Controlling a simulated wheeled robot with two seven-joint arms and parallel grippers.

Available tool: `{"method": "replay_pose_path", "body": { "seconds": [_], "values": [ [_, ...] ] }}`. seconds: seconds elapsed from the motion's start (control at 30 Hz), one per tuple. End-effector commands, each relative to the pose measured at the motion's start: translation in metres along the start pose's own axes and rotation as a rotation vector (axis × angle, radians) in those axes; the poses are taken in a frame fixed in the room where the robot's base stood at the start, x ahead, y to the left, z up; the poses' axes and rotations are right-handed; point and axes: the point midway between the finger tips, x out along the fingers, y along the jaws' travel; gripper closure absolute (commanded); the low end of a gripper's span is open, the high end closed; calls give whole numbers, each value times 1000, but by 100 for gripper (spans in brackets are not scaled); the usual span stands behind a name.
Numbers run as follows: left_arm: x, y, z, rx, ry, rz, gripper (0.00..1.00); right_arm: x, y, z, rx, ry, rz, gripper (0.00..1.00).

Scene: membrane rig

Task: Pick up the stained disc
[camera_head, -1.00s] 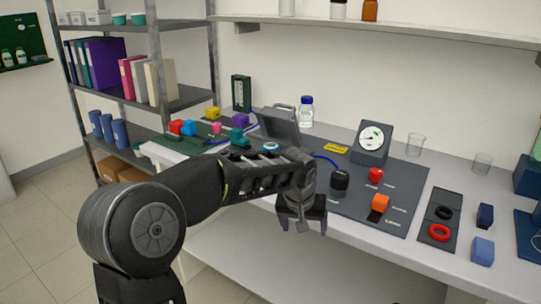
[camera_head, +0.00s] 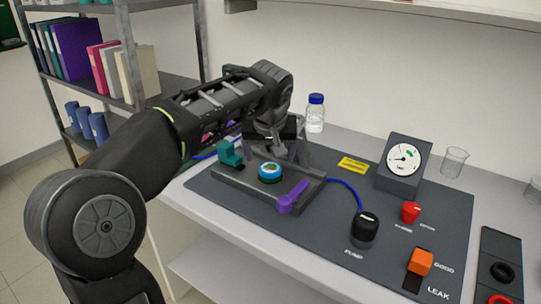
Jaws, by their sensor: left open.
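My left gripper (camera_head: 277,148) is open and hangs behind the holder, pointing down near the back of the tray (camera_head: 237,186). Its fingers are small and dark here, and I cannot see anything between them. My right gripper is out of view.
A teal block (camera_head: 230,153) and a purple lever (camera_head: 292,197) flank the holder. A blue tube leads to the black pump knob (camera_head: 364,229). A gauge (camera_head: 402,165), a red knob (camera_head: 410,212) and an orange switch (camera_head: 420,262) stand to the right. A blue-capped bottle (camera_head: 315,114) stands behind.

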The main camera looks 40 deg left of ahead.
Motion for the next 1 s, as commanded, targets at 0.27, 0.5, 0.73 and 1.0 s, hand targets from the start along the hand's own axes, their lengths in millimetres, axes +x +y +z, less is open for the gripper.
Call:
{"method": "replay_pose_path", "body": {
  "seconds": [0.27,0.5,0.73,1.0],
  "values": [
    [0,0,0,1,0,1,21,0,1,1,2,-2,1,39],
    [13,0,0,0,-1,0,21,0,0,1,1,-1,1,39],
    [26,1,0,1,0,1,21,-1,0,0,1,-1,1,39],
    [30,0,0,1,-1,0,21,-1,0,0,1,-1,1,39]
  ]
}}
